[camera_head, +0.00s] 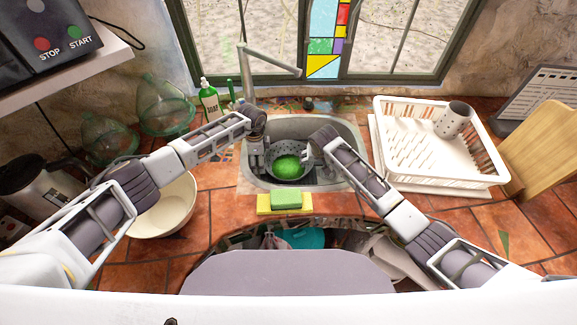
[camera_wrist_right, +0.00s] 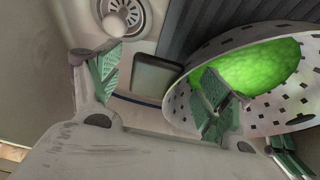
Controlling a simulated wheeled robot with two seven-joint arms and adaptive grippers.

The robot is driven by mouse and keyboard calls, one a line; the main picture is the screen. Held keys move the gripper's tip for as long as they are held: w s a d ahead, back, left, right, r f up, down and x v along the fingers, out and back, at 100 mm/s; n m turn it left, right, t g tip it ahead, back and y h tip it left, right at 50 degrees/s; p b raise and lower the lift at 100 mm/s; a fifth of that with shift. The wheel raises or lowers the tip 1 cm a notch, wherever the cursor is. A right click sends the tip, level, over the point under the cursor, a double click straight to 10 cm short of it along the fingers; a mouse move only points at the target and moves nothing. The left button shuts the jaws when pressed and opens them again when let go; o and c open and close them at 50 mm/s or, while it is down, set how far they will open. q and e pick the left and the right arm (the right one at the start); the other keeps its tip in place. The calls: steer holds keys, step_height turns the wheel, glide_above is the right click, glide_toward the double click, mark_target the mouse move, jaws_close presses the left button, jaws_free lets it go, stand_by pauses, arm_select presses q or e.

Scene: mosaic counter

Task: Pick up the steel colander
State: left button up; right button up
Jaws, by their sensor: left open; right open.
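The steel colander (camera_head: 271,162) sits in the sink with a bright green round item (camera_head: 287,167) inside it. My left gripper (camera_head: 257,162) is open at the colander's left side. My right gripper (camera_head: 312,152) is open at its right rim. In the right wrist view, the perforated colander (camera_wrist_right: 268,118) fills the right side, and one finger of my open right gripper (camera_wrist_right: 160,92) overlaps its inside. The near part of its rim shows between the fingers; I cannot tell whether they touch. Green finger pads at the lower right corner seem to be my left gripper's.
The sink (camera_head: 345,132) has a tall faucet (camera_head: 247,75) behind it. A white dish rack (camera_head: 400,110) stands right, a cream bowl (camera_head: 165,212) left, and a soap bottle (camera_head: 209,100) behind left.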

arm_select(q)
steer(key=shift+f, duration=0.1)
steer(key=c, duration=1.5)
arm_select(e)
steer(key=c, duration=1.3)
